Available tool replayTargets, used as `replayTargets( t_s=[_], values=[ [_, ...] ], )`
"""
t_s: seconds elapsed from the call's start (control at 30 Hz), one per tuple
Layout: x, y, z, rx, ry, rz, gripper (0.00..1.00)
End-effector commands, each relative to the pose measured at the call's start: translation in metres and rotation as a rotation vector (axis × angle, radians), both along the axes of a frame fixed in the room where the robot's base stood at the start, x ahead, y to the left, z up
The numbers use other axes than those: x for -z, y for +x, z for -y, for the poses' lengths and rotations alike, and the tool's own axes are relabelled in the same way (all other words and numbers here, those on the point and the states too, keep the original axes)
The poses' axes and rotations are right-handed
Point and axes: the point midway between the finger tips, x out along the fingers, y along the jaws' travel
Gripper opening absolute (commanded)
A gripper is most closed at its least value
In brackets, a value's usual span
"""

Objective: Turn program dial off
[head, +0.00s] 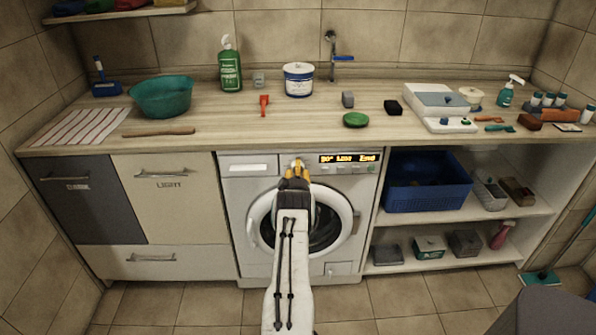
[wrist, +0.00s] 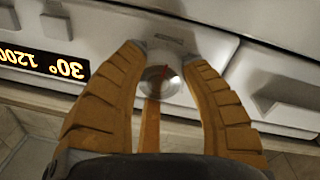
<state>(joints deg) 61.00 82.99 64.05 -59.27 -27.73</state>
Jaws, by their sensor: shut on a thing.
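The washing machine (head: 240,185) stands under the counter, with a lit display (head: 350,158) on its front panel. The display also shows upside down at the left of the wrist view (wrist: 45,60), reading 30° and 1200. In the wrist view my gripper (wrist: 163,62) is shut on the dial. In the head view the fingers largely hide the dial.
The detergent drawer (head: 248,165) is left of the dial. The round door (head: 262,220) is below, partly behind my arm. The wooden counter (head: 215,125) above holds a green basin (head: 162,97), bottles and small items. A blue crate (head: 427,190) sits on the right shelf.

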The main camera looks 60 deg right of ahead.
Motion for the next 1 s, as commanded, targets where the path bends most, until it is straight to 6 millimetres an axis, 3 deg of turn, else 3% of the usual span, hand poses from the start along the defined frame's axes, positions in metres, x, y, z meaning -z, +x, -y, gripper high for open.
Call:
replayTargets(
  t_s=[0.03, 0.07, 0.33, 0.77, 1.0],
  values=[
    [-0.010, 0.006, 0.000, -0.007, -0.017, 0.010, 0.10],
    [-0.010, 0.006, 0.000, -0.007, -0.017, 0.010, 0.45],
    [-0.006, 0.004, 0.000, -0.005, -0.010, 0.007, 0.69],
    [-0.002, 0.000, -0.003, -0.002, -0.003, 0.003, 0.70],
    [-0.001, -0.009, -0.020, -0.002, -0.001, 0.002, 0.70]
  ],
)
